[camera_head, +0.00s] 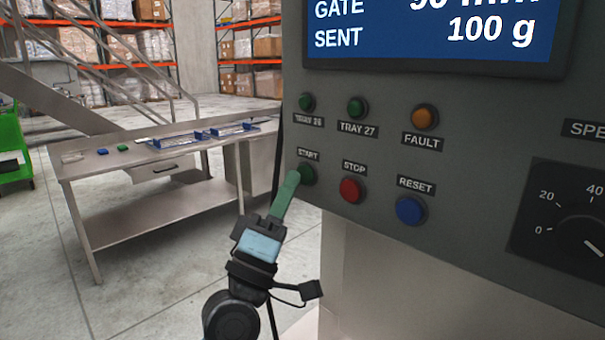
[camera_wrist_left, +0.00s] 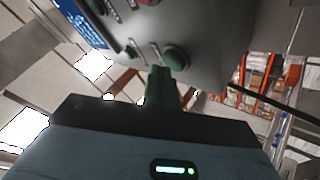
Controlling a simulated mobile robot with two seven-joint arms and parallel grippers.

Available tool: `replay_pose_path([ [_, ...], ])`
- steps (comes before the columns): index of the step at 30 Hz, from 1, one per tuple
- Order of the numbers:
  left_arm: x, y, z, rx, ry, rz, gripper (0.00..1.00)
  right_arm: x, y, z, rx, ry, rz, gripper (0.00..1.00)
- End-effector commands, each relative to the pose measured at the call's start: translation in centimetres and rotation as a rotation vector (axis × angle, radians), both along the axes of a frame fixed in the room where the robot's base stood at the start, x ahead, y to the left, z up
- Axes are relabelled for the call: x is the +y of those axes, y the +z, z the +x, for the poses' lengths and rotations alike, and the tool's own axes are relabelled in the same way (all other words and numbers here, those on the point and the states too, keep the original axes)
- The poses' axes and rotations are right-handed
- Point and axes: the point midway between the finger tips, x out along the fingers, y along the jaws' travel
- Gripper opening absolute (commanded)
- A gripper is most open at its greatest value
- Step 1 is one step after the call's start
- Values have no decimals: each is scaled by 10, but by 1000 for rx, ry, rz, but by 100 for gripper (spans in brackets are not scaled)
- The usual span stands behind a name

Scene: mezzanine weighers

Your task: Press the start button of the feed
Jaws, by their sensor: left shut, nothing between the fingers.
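The green START button (camera_head: 308,174) sits on the grey control panel, under its START label and left of the red STOP button (camera_head: 351,190). My left gripper (camera_head: 293,179) is shut and empty, its green fingers pointing up at START. The fingertips overlap the button's left edge in the head view. In the left wrist view the shut fingers (camera_wrist_left: 163,76) end right by a green button (camera_wrist_left: 175,56). I cannot tell whether they touch it or whether it is pushed in. My right gripper is in neither view.
The blue RESET button (camera_head: 410,210), orange FAULT lamp (camera_head: 425,117) and green tray lamps (camera_head: 357,108) are close by on the panel. A speed dial (camera_head: 585,235) is at right. A steel table (camera_head: 150,211) with blue trays (camera_head: 180,140) stands behind at left.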

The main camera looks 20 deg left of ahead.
Motion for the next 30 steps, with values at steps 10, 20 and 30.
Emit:
replay_pose_path([
  [10,2,0,-6,-1,0,0,0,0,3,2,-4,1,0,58],
  [20,7,1,-21,-3,1,-1,0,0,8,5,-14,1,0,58],
  [30,17,1,-48,-1,1,0,0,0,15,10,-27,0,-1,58],
])
